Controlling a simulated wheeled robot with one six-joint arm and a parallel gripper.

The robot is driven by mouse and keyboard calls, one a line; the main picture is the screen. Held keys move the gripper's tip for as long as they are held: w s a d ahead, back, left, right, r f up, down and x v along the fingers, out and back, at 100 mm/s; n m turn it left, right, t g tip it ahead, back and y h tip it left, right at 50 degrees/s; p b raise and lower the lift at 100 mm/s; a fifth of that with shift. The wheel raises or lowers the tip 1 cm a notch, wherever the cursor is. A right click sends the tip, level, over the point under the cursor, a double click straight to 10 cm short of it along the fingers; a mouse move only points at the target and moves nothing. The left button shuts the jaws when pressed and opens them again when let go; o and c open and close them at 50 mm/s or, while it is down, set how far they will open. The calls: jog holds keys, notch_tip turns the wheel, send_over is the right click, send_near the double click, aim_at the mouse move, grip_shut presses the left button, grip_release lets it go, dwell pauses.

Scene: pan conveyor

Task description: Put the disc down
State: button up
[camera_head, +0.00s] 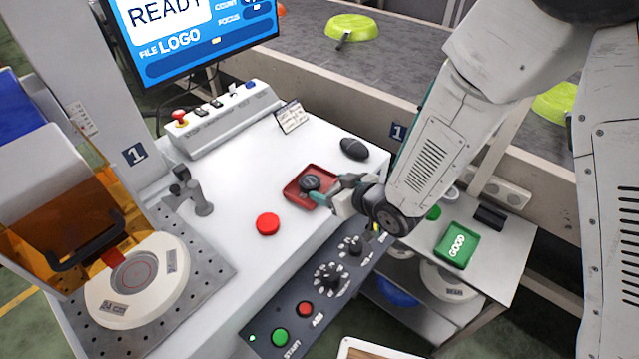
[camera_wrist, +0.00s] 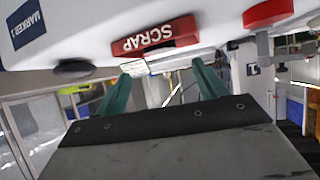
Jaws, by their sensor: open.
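A dark grey disc (camera_head: 310,183) lies in the red tray (camera_head: 291,198) on the white worktop. The tray also shows in the wrist view, with SCRAP on its side (camera_wrist: 155,38); the dark disc cannot be made out there. My gripper (camera_head: 334,189) is at the tray's right edge, with its teal fingertips spread beside the disc. In the wrist view my gripper (camera_wrist: 163,74) is open, and no disc shows between its fingers. I cannot tell whether a fingertip touches the disc or tray.
A red round piece (camera_head: 268,223) sits on the worktop left of the tray; a black mouse (camera_head: 354,149) is behind it. A green GOOD tray (camera_head: 457,244) is on the right shelf. A control panel (camera_head: 318,290) edges the front. The laser plate (camera_head: 205,262) is left.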

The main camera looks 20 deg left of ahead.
jog(key=shift+v, duration=2.25)
jog(key=w+d+r+m+h, duration=0.2)
jog(key=d+r+m+h, duration=0.15)
jog(key=d+r, duration=0.55)
jog(key=w+d+r+m+h, duration=0.15)
jog(key=d+r+h, duration=0.3)
jog(key=d, duration=0.85)
jog(key=s+d+r+m+g+h, duration=0.2)
jog(key=s+d+r+m, duration=0.3)
jog(key=s+d, duration=0.45)
jog(key=s+d+r+g, duration=0.1)
jog(key=s+d+r, duration=0.1)
jog(key=s, duration=0.5)
jog(key=s+d+r+m+g, duration=0.1)
jog(key=s+d+r+g, duration=0.1)
jog(key=s, duration=0.5)
jog(key=shift+s+d+r, duration=0.25)
jog(key=shift+r, duration=0.3)
jog(key=shift+a, duration=0.1)
